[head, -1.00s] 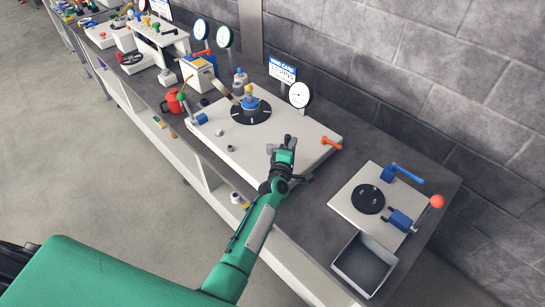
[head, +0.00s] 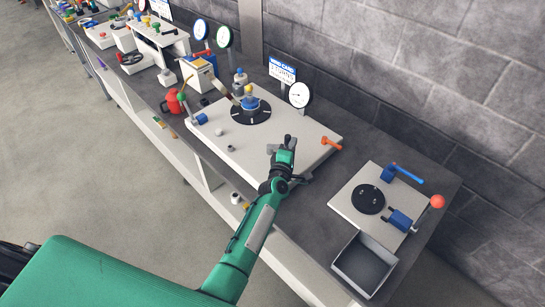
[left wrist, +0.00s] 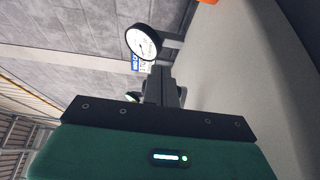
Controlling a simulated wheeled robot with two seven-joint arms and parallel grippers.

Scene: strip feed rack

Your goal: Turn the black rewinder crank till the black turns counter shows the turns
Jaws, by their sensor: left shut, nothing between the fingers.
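My left gripper (head: 287,141) is above the front right part of the large white base plate (head: 265,150). Its dark fingers are together with nothing between them; they also show in the left wrist view (left wrist: 165,85). A small grey part (head: 271,149) shows just left of the fingers, and a dark part (head: 304,178) shows beside my wrist; I cannot tell whether either belongs to the black rewinder crank. I cannot pick out the crank or the black turns counter with certainty. My right gripper is not in view.
The plate carries a black disc (head: 250,114) with blue and yellow parts, and an orange lever (head: 331,142). A white dial (head: 299,95) and work card (head: 282,72) stand behind. A second plate (head: 345,206) and grey open box (head: 365,263) lie right.

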